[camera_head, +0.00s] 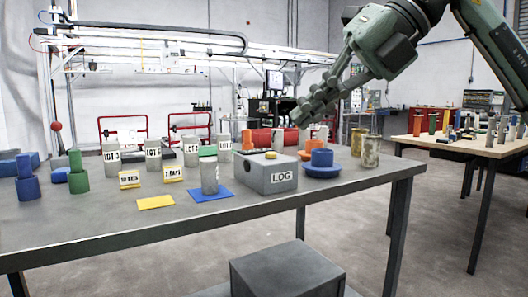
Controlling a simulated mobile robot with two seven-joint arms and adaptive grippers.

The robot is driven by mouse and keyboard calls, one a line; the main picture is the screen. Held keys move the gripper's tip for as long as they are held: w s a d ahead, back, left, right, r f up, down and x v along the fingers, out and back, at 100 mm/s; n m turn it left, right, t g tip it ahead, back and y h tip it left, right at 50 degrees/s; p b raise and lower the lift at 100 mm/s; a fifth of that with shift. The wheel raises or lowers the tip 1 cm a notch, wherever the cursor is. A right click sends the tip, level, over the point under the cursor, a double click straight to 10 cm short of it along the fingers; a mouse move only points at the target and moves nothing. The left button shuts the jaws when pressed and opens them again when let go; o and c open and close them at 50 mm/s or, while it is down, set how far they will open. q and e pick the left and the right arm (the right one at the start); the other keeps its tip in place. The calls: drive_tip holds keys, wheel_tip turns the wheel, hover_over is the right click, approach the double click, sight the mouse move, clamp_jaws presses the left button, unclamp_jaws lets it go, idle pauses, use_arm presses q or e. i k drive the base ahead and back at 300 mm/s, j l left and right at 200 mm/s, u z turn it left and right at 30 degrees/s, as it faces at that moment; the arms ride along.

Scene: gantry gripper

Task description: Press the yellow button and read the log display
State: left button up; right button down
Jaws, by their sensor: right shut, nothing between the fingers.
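The grey box with a white LOG label (250,180) sits on the grey table, right of its middle. A small yellow button (271,155) is on top of the box. My right gripper (303,118) reaches in from the upper right. Its fingers are shut with nothing held, and they point down and left. In the picture its tips are above and slightly right of the button, apart from it. I cannot make out a separate log display or any readout on the box. My left gripper is not in view.
Blue and orange parts (322,158) stand just right of the box. Grey LOT cylinders (210,178), yellow cards (155,202) and a blue mat (225,193) lie to its left. Metal cylinders (371,151) stand near the right edge. The front-left tabletop (80,225) is clear.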

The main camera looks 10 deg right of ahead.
sight(270, 155)
drive_tip(key=i, duration=0.95)
